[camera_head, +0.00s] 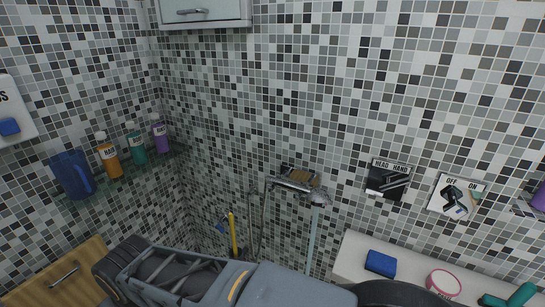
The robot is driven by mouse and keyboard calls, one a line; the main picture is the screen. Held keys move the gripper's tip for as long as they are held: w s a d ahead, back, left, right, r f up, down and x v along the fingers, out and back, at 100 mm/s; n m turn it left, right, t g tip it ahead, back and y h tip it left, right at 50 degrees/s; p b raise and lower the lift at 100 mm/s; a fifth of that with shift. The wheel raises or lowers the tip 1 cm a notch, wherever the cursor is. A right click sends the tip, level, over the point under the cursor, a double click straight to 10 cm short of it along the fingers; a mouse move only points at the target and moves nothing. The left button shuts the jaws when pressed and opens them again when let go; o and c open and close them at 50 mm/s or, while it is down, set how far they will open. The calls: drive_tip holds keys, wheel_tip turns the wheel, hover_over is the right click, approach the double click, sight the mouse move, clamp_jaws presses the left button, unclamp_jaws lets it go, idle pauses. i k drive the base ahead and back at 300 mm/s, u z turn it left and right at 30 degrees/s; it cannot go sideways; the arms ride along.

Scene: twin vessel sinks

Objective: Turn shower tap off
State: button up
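A white plate marked "OFF" and "ON" (472,185) is on the tiled wall at the right. A dark lever (452,194) is on it; I cannot tell clearly which mark it points to. To its left is a second plate, marked "HEAD" and "HAND" (388,180), with a dark lever or bars on it. A metal shower fitting (295,184) is on the wall near the middle, with a hand shower (318,198) at its right end. My grey arm crosses the bottom of the view. My gripper does not show.
A glass shelf at the left holds a blue jug (72,175) and several bottles (109,160). A white ledge (352,256) at lower right carries a blue block (381,263) and a pink-rimmed tub (443,283). A grey cabinet (204,13) hangs at top.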

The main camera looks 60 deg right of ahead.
sight(454, 209)
drive_tip(key=k, duration=0.5)
drive_tip(key=z, duration=2.3)
drive_tip(key=i, duration=0.2)
drive_tip(key=u, duration=0.7)
drive_tip(key=k, duration=0.75)
drive_tip(key=z, duration=0.6)
